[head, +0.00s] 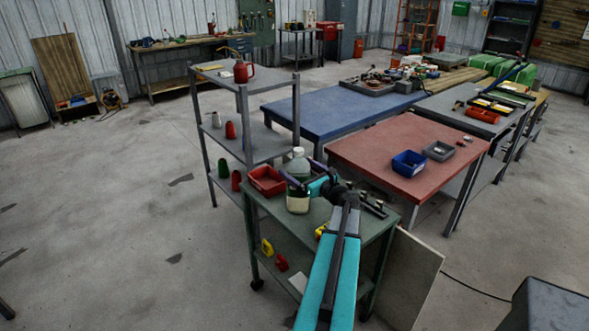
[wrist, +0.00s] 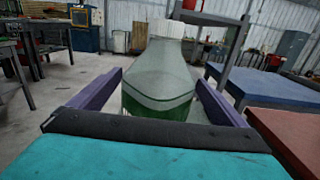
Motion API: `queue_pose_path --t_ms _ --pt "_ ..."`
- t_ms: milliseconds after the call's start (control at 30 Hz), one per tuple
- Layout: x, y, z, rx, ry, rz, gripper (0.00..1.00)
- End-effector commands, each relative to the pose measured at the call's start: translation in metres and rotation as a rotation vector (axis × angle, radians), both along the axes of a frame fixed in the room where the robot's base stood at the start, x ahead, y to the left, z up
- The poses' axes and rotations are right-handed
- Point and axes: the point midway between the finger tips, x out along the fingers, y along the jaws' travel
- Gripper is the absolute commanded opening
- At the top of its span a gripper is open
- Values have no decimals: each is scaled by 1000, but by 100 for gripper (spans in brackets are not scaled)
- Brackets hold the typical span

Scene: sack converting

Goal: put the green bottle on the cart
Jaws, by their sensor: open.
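The green bottle (head: 298,166), clear greenish with a pale cap and a pale lower band, appears upright over the back left of the green cart's top (head: 373,228). Its base seems to rest there, though contact is hard to tell. My gripper (head: 301,184) is open, with its purple fingers at the bottle's body. In the wrist view the bottle (wrist: 158,60) lies between the two spread fingers of my gripper (wrist: 159,80), with visible room near the fingers. The bottle's far side is hidden.
A red bin (head: 267,181) sits beside the bottle. A grey shelf rack (head: 268,148) with a red jug (head: 243,71) and cups stands behind left. A red-topped table (head: 385,150) with blue and grey bins is at right. Yellow and red items lie on the cart's lower shelf.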

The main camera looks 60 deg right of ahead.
Motion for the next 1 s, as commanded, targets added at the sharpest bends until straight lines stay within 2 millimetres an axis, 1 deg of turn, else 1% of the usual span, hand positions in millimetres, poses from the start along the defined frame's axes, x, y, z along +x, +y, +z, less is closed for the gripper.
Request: queue_pose_path --t_ms 33,300,500,700,1000 --pt "-9 4 -1 -1 0 -3 96" --pt "-45 16 -2 0 0 -2 96" --pt "-68 23 -1 0 0 -2 96" --pt "-76 26 -1 0 1 1 96" --pt "-77 26 0 0 1 1 96"
